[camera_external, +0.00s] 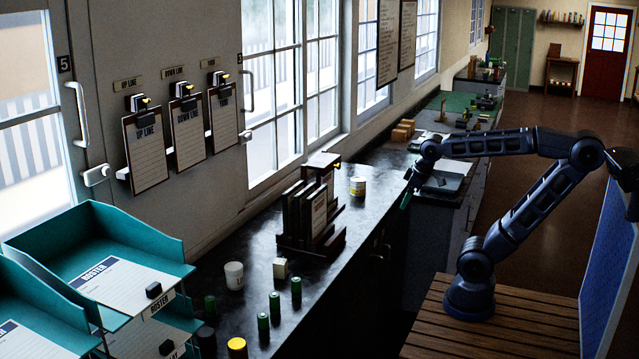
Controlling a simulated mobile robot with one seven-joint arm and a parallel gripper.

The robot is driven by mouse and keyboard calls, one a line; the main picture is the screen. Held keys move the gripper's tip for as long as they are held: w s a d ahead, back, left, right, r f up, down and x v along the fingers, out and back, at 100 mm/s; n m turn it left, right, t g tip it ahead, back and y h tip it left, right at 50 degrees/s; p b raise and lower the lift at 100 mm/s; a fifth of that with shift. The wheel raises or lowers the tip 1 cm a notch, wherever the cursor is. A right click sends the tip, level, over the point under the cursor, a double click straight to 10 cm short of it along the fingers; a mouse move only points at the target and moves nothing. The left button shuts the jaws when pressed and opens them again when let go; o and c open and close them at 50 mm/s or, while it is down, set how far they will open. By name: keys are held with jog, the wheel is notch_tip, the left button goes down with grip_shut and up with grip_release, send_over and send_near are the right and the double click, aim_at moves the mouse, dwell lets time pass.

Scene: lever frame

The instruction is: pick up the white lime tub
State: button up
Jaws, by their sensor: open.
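A plain white cup-shaped container (234,276) stands on the counter to the left of the rack. The lettering on both is too small to read, so I cannot tell which is the lime tub. My gripper (405,201) is open and points down at the counter's right edge. It is to the right of the yellow-banded tub and apart from it. I see nothing held in it.
A dark rack of books (311,218) stands between the two white containers. Teal trays (100,245) are at left. The counter around the yellow-banded tub is mostly clear.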

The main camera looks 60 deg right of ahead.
jog(key=w+a+r+n+g, duration=0.1)
jog(key=w+a+r+n, duration=0.2)
jog(key=w, duration=0.4)
jog(key=w+a+r+n, duration=0.1)
jog(key=w+a+r, duration=0.3)
jog(key=w, duration=0.3)
jog(key=n+g, duration=0.3)
jog(key=n, duration=0.9)
send_over(233, 266)
jog(key=f, duration=1.1)
jog(key=shift+s+d, duration=0.15)
jog(key=shift+d, duration=0.1)
jog(key=shift+a+f, duration=0.15)
jog(key=shift+a, duration=0.15)
jog(key=shift+a+f, duration=0.15)
jog(key=shift+f, duration=5.35)
jog(key=shift+c, duration=0.5)
